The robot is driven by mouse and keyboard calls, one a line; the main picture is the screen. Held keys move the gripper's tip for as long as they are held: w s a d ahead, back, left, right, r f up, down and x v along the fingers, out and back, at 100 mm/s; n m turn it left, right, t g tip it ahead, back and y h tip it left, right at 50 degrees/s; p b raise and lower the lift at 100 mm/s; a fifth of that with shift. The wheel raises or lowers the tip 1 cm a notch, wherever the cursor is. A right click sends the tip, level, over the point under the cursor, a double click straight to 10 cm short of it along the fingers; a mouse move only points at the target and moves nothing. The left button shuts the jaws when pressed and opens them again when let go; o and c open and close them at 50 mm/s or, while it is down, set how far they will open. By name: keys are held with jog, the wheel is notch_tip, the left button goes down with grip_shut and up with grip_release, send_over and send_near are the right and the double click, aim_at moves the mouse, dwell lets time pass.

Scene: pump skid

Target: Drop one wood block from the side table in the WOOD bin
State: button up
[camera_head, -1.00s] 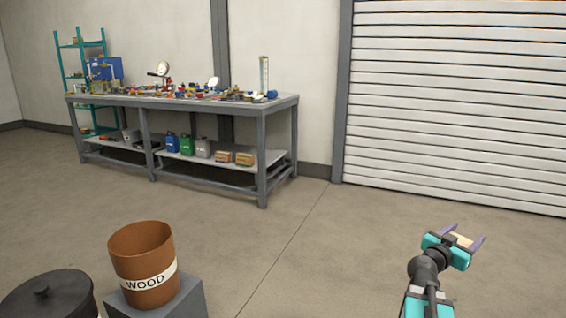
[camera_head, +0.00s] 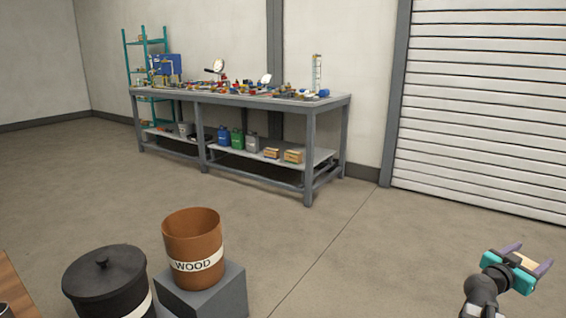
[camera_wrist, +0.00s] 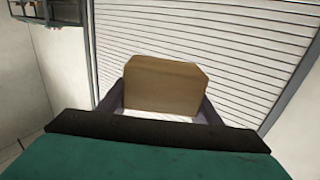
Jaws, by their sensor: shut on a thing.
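The WOOD bin (camera_head: 193,240) is an open brown-orange bucket with a white WOOD label, standing upright on a grey block at the lower left of the head view. My gripper (camera_head: 526,256) is at the lower right of the head view, well to the right of the bin. It is shut on a tan wood block, which fills the space between the fingers in the wrist view (camera_wrist: 165,87). The inside of the bin is mostly hidden by its near wall.
A black lidded bin (camera_head: 104,283) stands just left of the WOOD bin. A brown surface edge (camera_head: 14,290) shows at the far lower left. A long cluttered workbench (camera_head: 240,100) stands by the back wall. The floor between is clear.

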jog(key=s+d+r+p, duration=0.1)
jog(key=s+d, duration=0.3)
jog(key=d, duration=0.5)
jog(key=s+d+r+p, duration=0.1)
jog(key=s+d+p, duration=0.3)
jog(key=d, duration=0.6)
jog(key=shift+r, duration=0.25)
jog(key=shift+s, duration=0.1)
